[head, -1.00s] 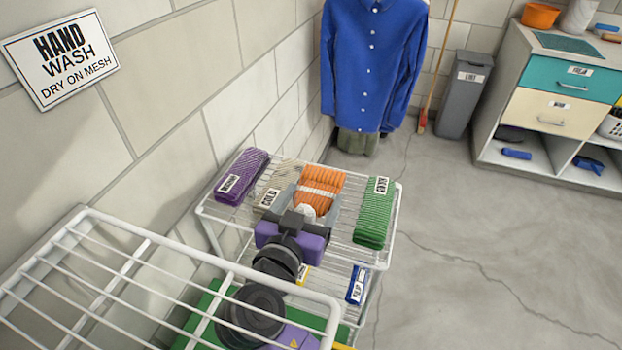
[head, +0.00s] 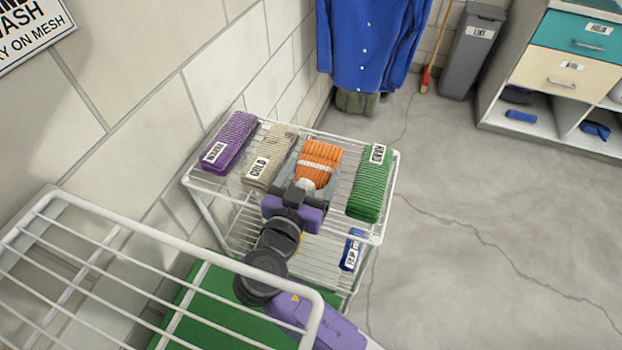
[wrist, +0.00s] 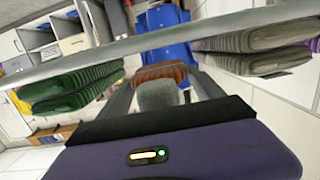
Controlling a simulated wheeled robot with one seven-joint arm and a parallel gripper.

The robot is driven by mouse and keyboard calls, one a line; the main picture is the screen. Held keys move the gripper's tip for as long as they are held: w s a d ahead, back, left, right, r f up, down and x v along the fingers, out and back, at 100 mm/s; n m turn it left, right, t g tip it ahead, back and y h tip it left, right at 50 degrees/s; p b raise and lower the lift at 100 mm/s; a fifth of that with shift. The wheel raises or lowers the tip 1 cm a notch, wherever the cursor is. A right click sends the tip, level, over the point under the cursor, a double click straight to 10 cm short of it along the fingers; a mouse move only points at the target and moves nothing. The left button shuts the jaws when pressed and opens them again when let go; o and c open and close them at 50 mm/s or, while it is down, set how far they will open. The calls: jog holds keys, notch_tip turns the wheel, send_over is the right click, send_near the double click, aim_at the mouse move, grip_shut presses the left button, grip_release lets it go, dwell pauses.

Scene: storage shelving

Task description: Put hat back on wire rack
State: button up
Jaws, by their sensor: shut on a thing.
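The orange ribbed hat (head: 318,154) has a pale band and lies in the head view over the top shelf of the white wire rack (head: 345,228). It is between a cream folded knit labelled COLD (head: 268,160) and a green one labelled HAND (head: 370,185). My gripper (head: 305,180) is shut on the hat at its near end. In the wrist view the hat (wrist: 160,72) shows beyond a grey pompom (wrist: 157,95) between my fingers. I cannot tell whether the hat rests on the wires.
A purple folded knit (head: 229,141) lies at the shelf's left. A blue labelled item (head: 352,250) is on the lower shelf. Another white wire rack (head: 130,275) stands in the left foreground. A blue shirt (head: 370,45) hangs behind. Floor on the right is clear.

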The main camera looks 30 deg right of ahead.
jog(key=shift+f, duration=1.25)
jog(key=shift+f, duration=0.15)
jog(key=o, duration=1.4)
jog(key=shift+s+a+r, duration=0.1)
jog(key=shift+s+r, duration=0.05)
jog(key=shift+r, duration=0.05)
jog(key=b+v, duration=0.1)
jog(key=v, duration=1)
jog(key=shift+s+a, duration=0.25)
